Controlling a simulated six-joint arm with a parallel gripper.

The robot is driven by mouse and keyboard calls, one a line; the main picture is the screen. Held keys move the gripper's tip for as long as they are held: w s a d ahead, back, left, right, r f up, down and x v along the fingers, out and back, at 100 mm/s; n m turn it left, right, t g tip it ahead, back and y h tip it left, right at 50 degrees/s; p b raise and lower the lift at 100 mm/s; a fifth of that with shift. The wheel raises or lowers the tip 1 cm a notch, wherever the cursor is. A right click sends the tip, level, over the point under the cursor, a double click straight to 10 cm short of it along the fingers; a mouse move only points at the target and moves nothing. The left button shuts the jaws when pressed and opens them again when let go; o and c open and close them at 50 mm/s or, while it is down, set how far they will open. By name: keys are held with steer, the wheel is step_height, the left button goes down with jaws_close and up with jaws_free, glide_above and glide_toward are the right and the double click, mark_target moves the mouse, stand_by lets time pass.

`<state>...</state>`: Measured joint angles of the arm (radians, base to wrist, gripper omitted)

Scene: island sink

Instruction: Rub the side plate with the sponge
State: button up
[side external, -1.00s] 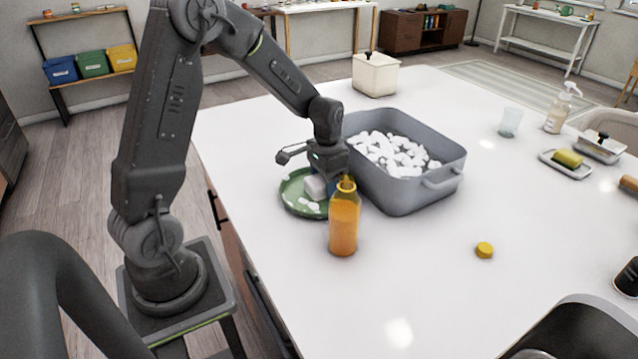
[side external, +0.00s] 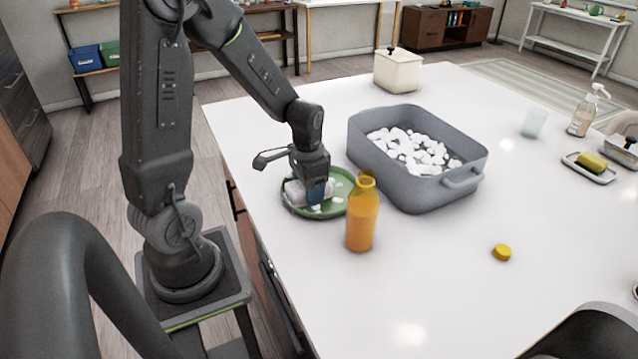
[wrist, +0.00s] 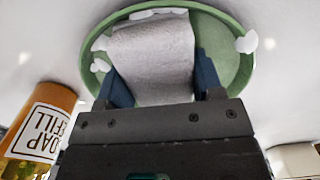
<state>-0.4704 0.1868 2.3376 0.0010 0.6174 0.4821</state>
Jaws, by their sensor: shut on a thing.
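The green side plate (side external: 341,184) lies on the white counter near its left edge, with bits of white foam on it. It also shows in the wrist view (wrist: 238,72). My gripper (side external: 313,203) points down over the plate, shut on a pale grey-white sponge (side external: 294,192). In the wrist view the sponge (wrist: 153,62) sits between the two blue fingers, over the plate's face. In the side view it is at the plate's left part and looks low against it. Its underside is hidden, so exact contact cannot be seen.
An orange soap refill bottle (side external: 362,222) stands close to the plate's front right. A grey basin (side external: 408,186) with white foam is right behind the plate. A yellow cap (side external: 502,252) lies farther right. The counter's front middle is clear.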

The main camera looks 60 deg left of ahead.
mark_target(344, 185)
steer(key=shift+w, duration=4.8)
steer(key=shift+s, duration=5.05)
steer(key=shift+w, duration=4.8)
steer(key=shift+w+r, duration=0.2)
steer(key=shift+w, duration=0.05)
step_height(344, 185, up, 9)
steer(key=shift+s+r, duration=0.1)
steer(key=shift+s, duration=0.05)
